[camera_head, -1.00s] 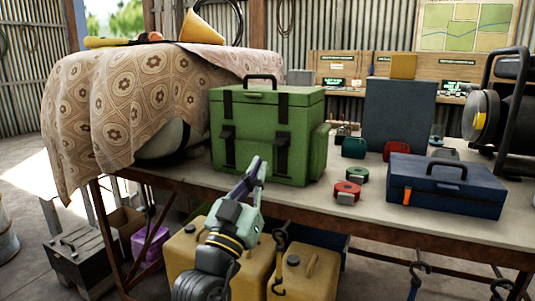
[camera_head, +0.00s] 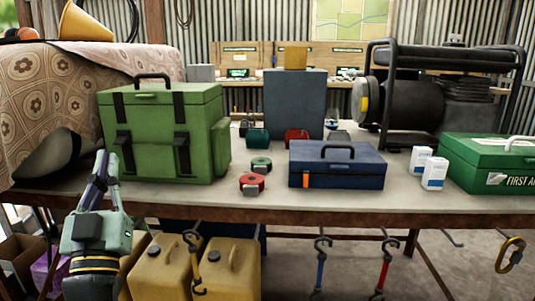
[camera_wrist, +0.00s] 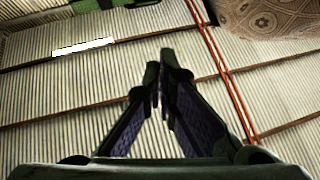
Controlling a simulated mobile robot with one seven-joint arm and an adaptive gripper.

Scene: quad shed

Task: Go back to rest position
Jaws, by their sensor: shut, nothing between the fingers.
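My gripper (camera_head: 103,160) is at the lower left of the head view, in front of the table's front edge and the green storage box (camera_head: 165,130). Its fingers point up and are shut with nothing between them. In the wrist view the two dark fingers (camera_wrist: 164,85) come together at the tips, with corrugated wall behind them. That view also shows part of the patterned cloth (camera_wrist: 270,18) at the upper right and a green edge at the top.
The workbench (camera_head: 400,195) holds a blue toolbox (camera_head: 335,165), tape rolls (camera_head: 252,183), a green first aid box (camera_head: 490,160), white cartons (camera_head: 434,172) and a black-framed machine (camera_head: 420,95). Yellow jerrycans (camera_head: 230,270) stand below. Hooked straps (camera_head: 320,262) hang from the front edge.

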